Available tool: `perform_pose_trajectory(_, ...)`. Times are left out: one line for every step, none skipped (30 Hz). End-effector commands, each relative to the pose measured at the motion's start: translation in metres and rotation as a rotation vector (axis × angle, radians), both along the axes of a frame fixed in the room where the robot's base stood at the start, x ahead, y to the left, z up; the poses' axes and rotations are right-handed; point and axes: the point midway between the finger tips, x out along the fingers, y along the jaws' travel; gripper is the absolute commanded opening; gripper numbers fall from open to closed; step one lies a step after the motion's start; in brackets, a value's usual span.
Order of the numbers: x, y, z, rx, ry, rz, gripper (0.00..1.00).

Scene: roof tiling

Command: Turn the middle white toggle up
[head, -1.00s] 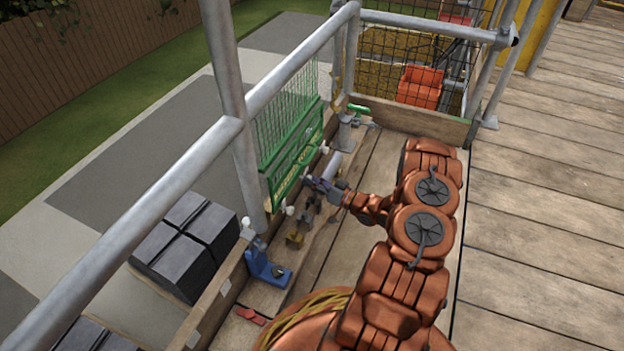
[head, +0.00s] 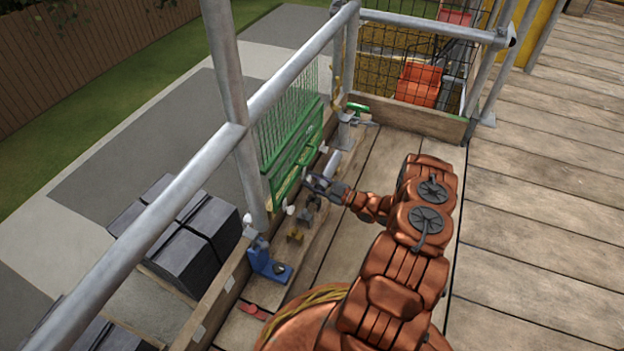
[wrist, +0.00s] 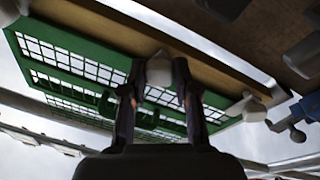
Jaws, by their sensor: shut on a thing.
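The middle white toggle (wrist: 159,69) is between the two fingers of my gripper (wrist: 157,82) in the wrist view, and the gripper is shut on it. In the head view my gripper (head: 318,184) reaches left to the lower edge of the green mesh panel (head: 292,160) and largely hides the middle toggle. Another white toggle (wrist: 246,107) shows to the right in the wrist view, and a further one (wrist: 8,12) is cut off at the upper left corner. In the head view the outer toggles show at the near end (head: 290,210) and far end (head: 323,149).
Metal scaffold rails (head: 285,75) run above the panel. Dark tile stacks (head: 190,245) lie beyond the board. The wooden deck (head: 540,200) at right is clear.

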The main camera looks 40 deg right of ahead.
Motion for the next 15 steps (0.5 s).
perform_pose_trajectory(0.0,0.0016,0.0036,-0.031,-0.021,0.005,0.0)
perform_pose_trajectory(0.0001,0.0016,0.0038,-0.052,-0.034,0.005,0.0)
perform_pose_trajectory(0.0001,0.0016,0.004,-0.078,-0.049,0.006,0.0)
perform_pose_trajectory(0.0001,0.0016,0.004,-0.096,-0.06,0.006,0.0)
perform_pose_trajectory(0.0001,0.0015,0.0041,-0.114,-0.07,0.006,0.0)
perform_pose_trajectory(0.0,0.0014,0.0041,-0.136,-0.084,0.005,0.0)
perform_pose_trajectory(0.0,0.0014,0.004,-0.151,-0.093,0.005,0.0)
perform_pose_trajectory(-0.0002,0.0015,0.0039,-0.167,-0.102,0.005,0.0)
perform_pose_trajectory(-0.0002,0.0017,0.0036,-0.184,-0.112,0.006,0.0)
perform_pose_trajectory(-0.0002,0.0018,0.0034,-0.197,-0.12,0.006,0.0)
perform_pose_trajectory(-0.0002,0.0017,0.0032,-0.21,-0.127,0.006,0.0)
perform_pose_trajectory(-0.0001,0.0017,0.003,-0.223,-0.135,0.006,0.0)
perform_pose_trajectory(0.0,0.0017,0.003,-0.233,-0.142,0.006,0.0)
perform_pose_trajectory(0.0,0.0017,0.0027,-0.242,-0.147,0.006,0.0)
perform_pose_trajectory(0.0001,0.0018,0.0026,-0.25,-0.152,0.007,0.0)
